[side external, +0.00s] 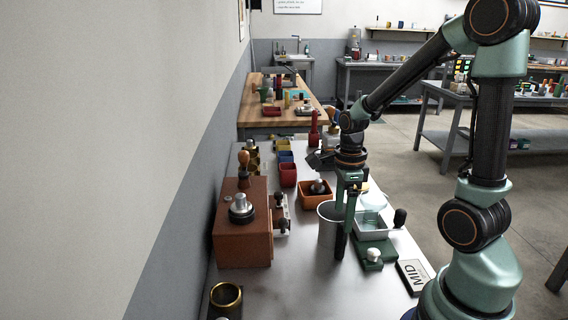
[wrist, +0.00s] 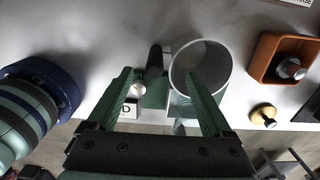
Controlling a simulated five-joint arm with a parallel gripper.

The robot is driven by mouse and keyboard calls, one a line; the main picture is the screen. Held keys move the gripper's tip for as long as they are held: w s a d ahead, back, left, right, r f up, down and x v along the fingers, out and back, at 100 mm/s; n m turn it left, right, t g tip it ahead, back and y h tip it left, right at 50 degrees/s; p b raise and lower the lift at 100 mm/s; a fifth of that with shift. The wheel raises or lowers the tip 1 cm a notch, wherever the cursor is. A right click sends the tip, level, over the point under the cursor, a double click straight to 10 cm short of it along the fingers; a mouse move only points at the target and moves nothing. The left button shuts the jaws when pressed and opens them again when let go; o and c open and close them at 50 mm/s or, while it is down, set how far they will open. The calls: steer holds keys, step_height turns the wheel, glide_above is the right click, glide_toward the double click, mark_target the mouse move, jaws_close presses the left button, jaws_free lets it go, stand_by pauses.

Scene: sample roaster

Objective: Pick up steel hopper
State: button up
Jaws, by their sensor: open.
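A tall grey steel cylinder with an open top (side external: 328,238), which looks like the steel hopper, stands upright on the bench. It also shows from above in the wrist view (wrist: 201,60), open and empty-looking. My gripper (side external: 345,238) points down beside it, and its fingers hide part of its right side. In the wrist view my gripper (wrist: 163,82) has its two green fingers spread wide. The right finger overlaps the cylinder's rim in the picture; I cannot tell if they touch. Nothing is held between the fingers.
A brown roaster box (side external: 243,238) with a steel fitting on top (side external: 240,208) stands left. An orange tray (side external: 315,199) lies behind the cylinder. A green-based scale-like device (side external: 375,251) with a white knob and a MID sign (side external: 413,274) sit right. The front bench middle is clear.

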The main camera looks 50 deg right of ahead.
mark_target(342, 221)
steer(key=shift+f, duration=1.95)
jaws_close()
